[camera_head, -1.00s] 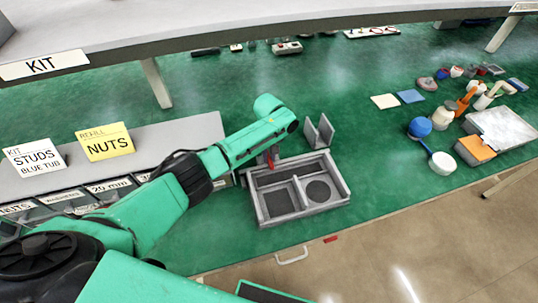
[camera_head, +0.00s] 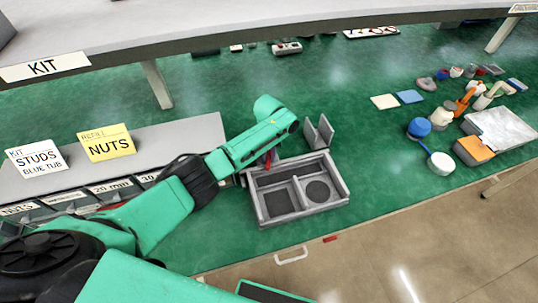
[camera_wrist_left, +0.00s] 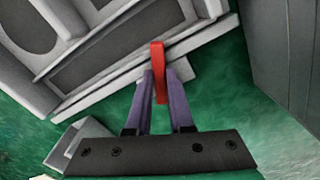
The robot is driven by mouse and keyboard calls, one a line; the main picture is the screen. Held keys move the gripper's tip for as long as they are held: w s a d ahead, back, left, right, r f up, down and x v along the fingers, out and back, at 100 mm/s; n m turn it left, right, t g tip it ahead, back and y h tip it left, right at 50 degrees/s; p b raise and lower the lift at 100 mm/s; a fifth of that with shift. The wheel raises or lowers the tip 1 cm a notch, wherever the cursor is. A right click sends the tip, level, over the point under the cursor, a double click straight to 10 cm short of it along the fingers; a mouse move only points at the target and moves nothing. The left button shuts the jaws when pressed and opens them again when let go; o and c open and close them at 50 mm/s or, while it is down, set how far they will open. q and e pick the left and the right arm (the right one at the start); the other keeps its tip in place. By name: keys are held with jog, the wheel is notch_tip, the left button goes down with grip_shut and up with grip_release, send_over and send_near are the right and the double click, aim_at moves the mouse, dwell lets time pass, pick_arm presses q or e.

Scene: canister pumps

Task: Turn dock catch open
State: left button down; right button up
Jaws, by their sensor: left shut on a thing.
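The grey dock tray (camera_head: 345,190) lies on the green bench, with a long slot and two lower compartments, one holding a dark round pad. It also shows in the left wrist view (camera_wrist_left: 110,58). The red catch (camera_wrist_left: 158,72) is a narrow bar at the dock's outer wall. My left gripper (camera_wrist_left: 160,84) has its two purple fingers closed on either side of the catch, gripping it. In the head view, my left gripper (camera_head: 268,160) is at the dock's back left corner, mostly hidden by my arm. My right gripper is out of view.
A grey upright holder (camera_head: 320,134) stands just behind the dock. Labelled bins (camera_head: 110,186) with "STUDS" and "NUTS" cards line the left. Pump parts, including a blue-capped piece (camera_head: 419,127), and a pale tray (camera_head: 500,128) are at right. Green bench between is clear.

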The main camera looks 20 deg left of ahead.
aim_at(269, 158)
pick_arm(q)
jog(key=m, duration=0.6)
jog(key=shift+m, duration=0.3)
jog(key=m, duration=0.6)
jog(key=shift+w+r, duration=0.1)
jog(key=shift+m, duration=0.4)
jog(key=c, duration=0.8)
grip_release()
notch_tip(269, 158, up, 14)
jog(key=shift+r, duration=0.25)
jog(key=shift+r, duration=0.1)
